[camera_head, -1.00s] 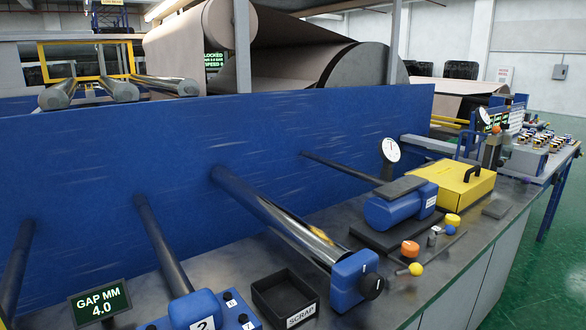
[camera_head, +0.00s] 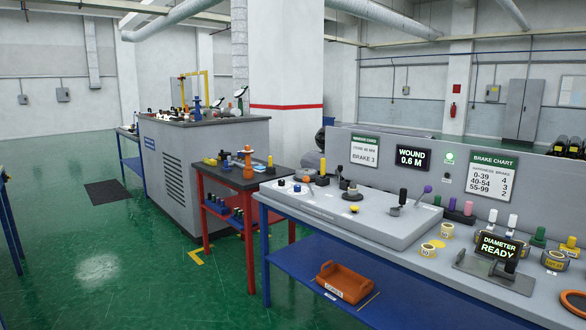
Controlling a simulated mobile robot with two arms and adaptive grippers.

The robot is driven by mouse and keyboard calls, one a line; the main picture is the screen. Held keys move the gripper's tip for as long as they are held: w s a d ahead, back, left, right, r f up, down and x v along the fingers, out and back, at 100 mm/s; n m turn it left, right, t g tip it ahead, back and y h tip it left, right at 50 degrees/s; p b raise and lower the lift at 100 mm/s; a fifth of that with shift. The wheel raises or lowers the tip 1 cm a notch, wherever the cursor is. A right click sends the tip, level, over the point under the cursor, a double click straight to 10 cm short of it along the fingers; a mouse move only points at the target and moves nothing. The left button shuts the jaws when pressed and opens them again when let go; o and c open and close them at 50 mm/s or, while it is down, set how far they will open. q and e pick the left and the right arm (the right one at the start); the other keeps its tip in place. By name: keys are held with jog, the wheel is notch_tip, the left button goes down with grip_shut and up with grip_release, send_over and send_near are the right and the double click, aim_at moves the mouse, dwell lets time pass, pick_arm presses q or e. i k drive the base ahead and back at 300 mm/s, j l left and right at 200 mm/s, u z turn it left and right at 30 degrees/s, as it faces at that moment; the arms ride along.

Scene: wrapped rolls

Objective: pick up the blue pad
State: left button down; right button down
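Neither of my grippers is in view. A small flat light-blue piece (camera_head: 259,167) lies on the dark top of the red-legged table (camera_head: 232,179), just right of an orange post-like object (camera_head: 247,163). It is too small for me to tell whether it is the blue pad. No other blue pad is clearly seen.
A grey control bench (camera_head: 340,212) with a blue frame fills the right; an orange tray (camera_head: 343,281) sits on its lower shelf. A grey cabinet (camera_head: 205,172) stands behind the red-legged table. Green floor (camera_head: 100,245) is open at the left, with a dark mat (camera_head: 107,193).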

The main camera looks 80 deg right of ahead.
aim_at(226, 168)
jog(key=z, duration=2.2)
jog(key=i+j+u, duration=0.25)
jog(key=i+u, duration=0.25)
jog(key=i, duration=0.65)
jog(key=i+l+u, duration=0.25)
jog(key=i+u, duration=0.2)
jog(key=i, duration=0.7)
jog(key=i+z, duration=0.1)
jog(key=i, duration=0.65)
jog(key=i+j+z, duration=0.15)
jog(key=i, duration=0.55)
jog(key=i+j+z, duration=0.1)
jog(key=i, duration=0.65)
